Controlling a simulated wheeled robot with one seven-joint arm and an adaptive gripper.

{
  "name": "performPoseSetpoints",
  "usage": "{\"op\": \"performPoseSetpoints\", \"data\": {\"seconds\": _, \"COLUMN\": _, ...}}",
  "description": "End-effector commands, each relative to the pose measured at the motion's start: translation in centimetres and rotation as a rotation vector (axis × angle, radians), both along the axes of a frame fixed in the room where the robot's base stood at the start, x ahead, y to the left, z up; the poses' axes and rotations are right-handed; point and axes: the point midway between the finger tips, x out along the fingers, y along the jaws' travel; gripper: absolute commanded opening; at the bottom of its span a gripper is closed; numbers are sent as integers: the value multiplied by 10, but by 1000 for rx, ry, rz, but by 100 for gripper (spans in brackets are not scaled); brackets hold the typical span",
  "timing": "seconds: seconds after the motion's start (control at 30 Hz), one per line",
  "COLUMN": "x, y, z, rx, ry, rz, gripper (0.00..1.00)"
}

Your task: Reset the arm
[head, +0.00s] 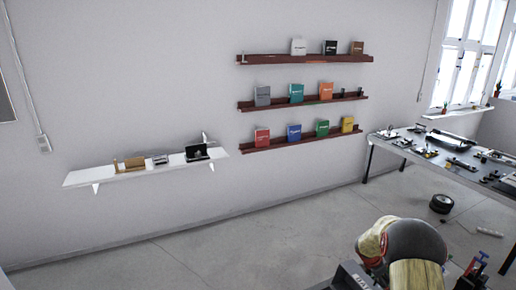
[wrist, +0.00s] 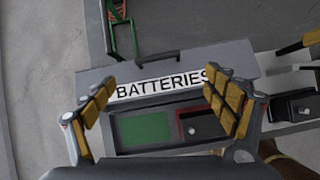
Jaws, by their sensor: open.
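My gripper (wrist: 165,108) is open and empty in the wrist view, with its yellow-padded fingers spread left and right. Between and beyond the fingers is a grey box with a white label reading BATTERIES (wrist: 150,88). The box has a dark handle at its far edge and a green panel (wrist: 145,128) on its near part. The fingers overlap the box in the picture; I cannot tell how far above it they are. In the head view, part of my arm shows at the bottom right, and the gripper's fingertips cannot be made out there.
A white wall shelf (head: 125,174) holds small items at the left. Several dark red shelves (head: 300,142) hold boxes. A workbench (head: 420,141) with tools stands at the right, and a black wheel (head: 441,203) lies on the floor. The floor (head: 240,245) at lower middle is clear.

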Motion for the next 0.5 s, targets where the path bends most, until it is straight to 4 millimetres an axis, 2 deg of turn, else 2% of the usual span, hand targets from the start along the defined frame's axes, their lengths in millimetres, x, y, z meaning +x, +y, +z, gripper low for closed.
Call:
{"op": "performPoseSetpoints", "data": {"seconds": 0.07, "x": -12, "y": 3, "z": -6, "rx": 28, "ry": -26, "rz": -117, "gripper": 86}}
{"op": "performPoseSetpoints", "data": {"seconds": 0.23, "x": -62, "y": 23, "z": -27, "rx": 102, "ry": -50, "rz": -420, "gripper": 86}}
{"op": "performPoseSetpoints", "data": {"seconds": 0.37, "x": -96, "y": 42, "z": -14, "rx": 140, "ry": -94, "rz": -657, "gripper": 86}}
{"op": "performPoseSetpoints", "data": {"seconds": 0.5, "x": -127, "y": 70, "z": 8, "rx": 175, "ry": -157, "rz": -896, "gripper": 86}}
